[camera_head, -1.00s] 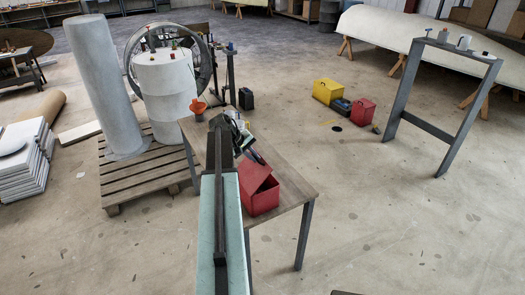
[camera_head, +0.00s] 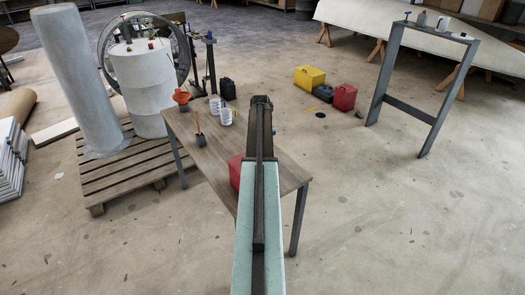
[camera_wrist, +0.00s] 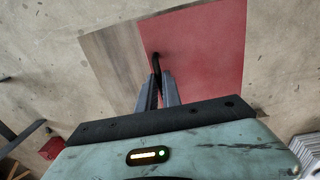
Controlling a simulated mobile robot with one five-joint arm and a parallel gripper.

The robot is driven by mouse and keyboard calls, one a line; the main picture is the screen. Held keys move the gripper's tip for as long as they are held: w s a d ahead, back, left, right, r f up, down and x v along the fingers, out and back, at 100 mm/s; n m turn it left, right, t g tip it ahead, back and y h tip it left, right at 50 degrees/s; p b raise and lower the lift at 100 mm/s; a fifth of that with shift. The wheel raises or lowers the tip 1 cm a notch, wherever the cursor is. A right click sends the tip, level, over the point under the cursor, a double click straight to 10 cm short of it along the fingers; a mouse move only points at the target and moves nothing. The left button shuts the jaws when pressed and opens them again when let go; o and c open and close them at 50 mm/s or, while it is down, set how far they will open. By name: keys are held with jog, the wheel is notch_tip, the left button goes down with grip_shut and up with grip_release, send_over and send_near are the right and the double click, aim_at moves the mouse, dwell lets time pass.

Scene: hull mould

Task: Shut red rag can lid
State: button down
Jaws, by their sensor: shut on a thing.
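The red rag can (camera_head: 235,170) is on the wooden table, mostly hidden behind my arm in the head view. Its flat red lid (camera_wrist: 205,55) fills the upper middle of the wrist view. A dark handle stands at the lid's left edge. My gripper (camera_wrist: 159,82) is shut on this handle. In the head view my arm hides the gripper's fingers. The lid's angle and any gap to the can are hard to tell.
A pallet (camera_head: 120,180) with white cylinders stands left.

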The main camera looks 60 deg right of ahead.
jog(key=shift+s+d+f+b, duration=0.3)
jog(key=shift+f+b, duration=0.05)
dwell(0.3)
jog(key=c, duration=1.8)
grip_release()
jog(key=shift+o, duration=1.3)
jog(key=shift+d+f, duration=0.25)
jog(key=shift+w+a+r, duration=0.1)
jog(key=shift+a+r, duration=0.05)
jog(key=shift+a, duration=0.05)
jog(key=r+p, duration=0.8)
jog(key=shift+a, duration=0.2)
jog(key=shift+f, duration=0.1)
